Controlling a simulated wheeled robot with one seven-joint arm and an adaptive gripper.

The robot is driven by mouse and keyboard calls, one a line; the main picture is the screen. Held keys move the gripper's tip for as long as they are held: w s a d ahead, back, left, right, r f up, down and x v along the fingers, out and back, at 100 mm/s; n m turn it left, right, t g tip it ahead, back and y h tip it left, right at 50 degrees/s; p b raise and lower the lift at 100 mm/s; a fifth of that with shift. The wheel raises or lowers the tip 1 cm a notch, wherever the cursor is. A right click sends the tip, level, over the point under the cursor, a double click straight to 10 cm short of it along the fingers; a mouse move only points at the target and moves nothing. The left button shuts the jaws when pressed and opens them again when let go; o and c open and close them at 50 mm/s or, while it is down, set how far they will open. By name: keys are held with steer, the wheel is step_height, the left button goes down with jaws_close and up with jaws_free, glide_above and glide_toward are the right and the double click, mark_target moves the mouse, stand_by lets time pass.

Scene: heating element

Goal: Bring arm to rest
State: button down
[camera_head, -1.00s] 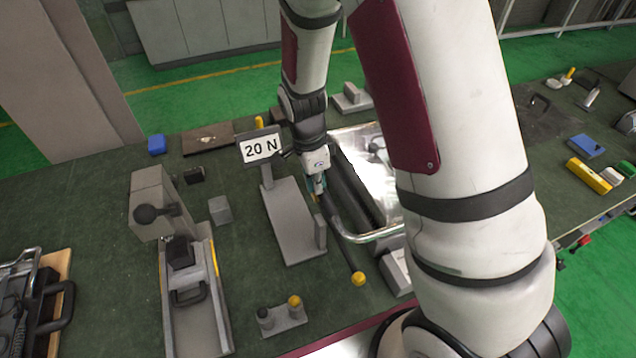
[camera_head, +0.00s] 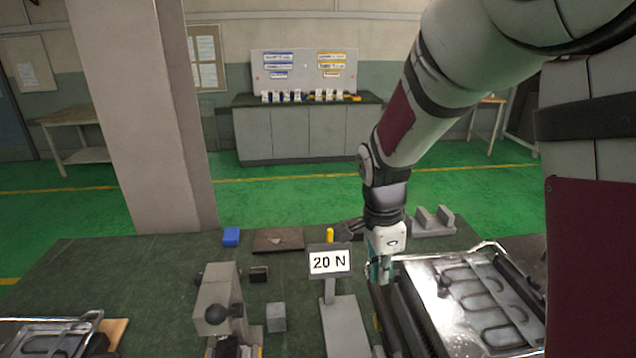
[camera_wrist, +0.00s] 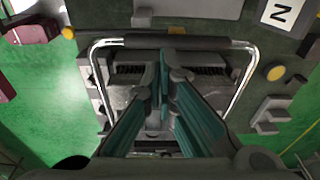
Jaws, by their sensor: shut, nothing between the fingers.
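A curved heating element (camera_head: 480,285) lies in the tray in the head view. I cannot tell whether the fingers touch the tray.
A "20 N" sign (camera_head: 329,262) on a grey stand is close left of my gripper. A grey fixture with a black knob (camera_head: 216,314) and a blue block (camera_head: 231,236) are farther left. A pillar (camera_head: 150,120) rises behind the bench. Bare green bench top (camera_head: 130,270) lies at left.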

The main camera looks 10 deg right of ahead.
steer(key=s+r+n+t+y+b, duration=0.1)
steer(key=s+r+n+t, duration=0.4)
steer(key=s+r+n, duration=1)
steer(key=s+d+n+b, duration=0.1)
steer(key=n, duration=0.1)
steer(key=shift+n, duration=0.4)
steer(key=shift+s, duration=0.1)
